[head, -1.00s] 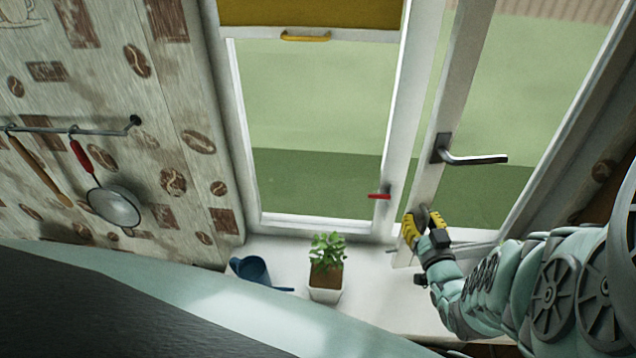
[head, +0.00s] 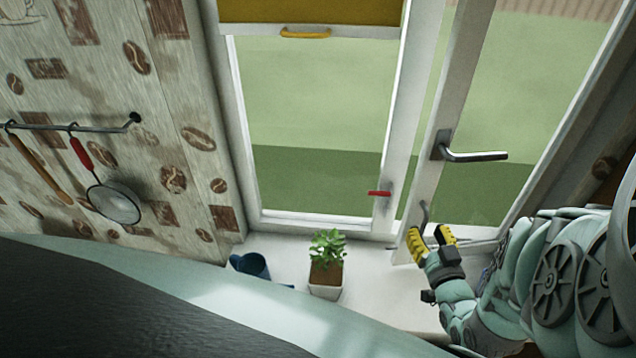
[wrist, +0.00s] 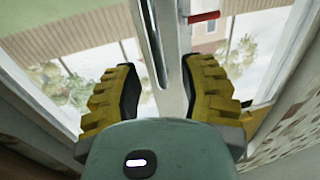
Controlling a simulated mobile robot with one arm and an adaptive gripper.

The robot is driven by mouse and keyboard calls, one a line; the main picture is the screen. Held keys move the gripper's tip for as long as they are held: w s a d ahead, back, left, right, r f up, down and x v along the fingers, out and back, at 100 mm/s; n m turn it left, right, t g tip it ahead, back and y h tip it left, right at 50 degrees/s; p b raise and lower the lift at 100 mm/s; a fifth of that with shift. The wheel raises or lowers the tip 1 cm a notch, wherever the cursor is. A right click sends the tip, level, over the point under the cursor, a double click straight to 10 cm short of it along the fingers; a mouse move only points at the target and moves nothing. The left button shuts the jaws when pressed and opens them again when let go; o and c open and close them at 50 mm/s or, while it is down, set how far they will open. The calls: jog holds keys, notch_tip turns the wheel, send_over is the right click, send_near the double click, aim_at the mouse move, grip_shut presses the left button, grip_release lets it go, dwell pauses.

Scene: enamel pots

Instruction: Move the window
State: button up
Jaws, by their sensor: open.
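The window's right sash (head: 428,185) has a white frame and stands at an angle to the fixed pane, with a grey metal handle (head: 470,154) partway up. My gripper (head: 432,234) has yellow ribbed fingers. It is open at the lower end of the sash's left upright, below the handle. A small curved grey part (head: 424,214) shows just above the fingers; I cannot tell what it belongs to. In the wrist view the fingers are spread wide, with a white upright of the window (wrist: 172,70) appearing between them. Contact cannot be told.
A potted plant (head: 327,264) and a blue watering can (head: 252,267) stand on the white sill (head: 290,250) left of my gripper. A red handle (head: 380,193) sits on the fixed frame. A yellow blind (head: 310,12) hangs above. A strainer (head: 114,205) hangs on the left wall.

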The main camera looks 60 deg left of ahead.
jog(key=v, duration=0.7)
jog(key=shift+s, duration=0.1)
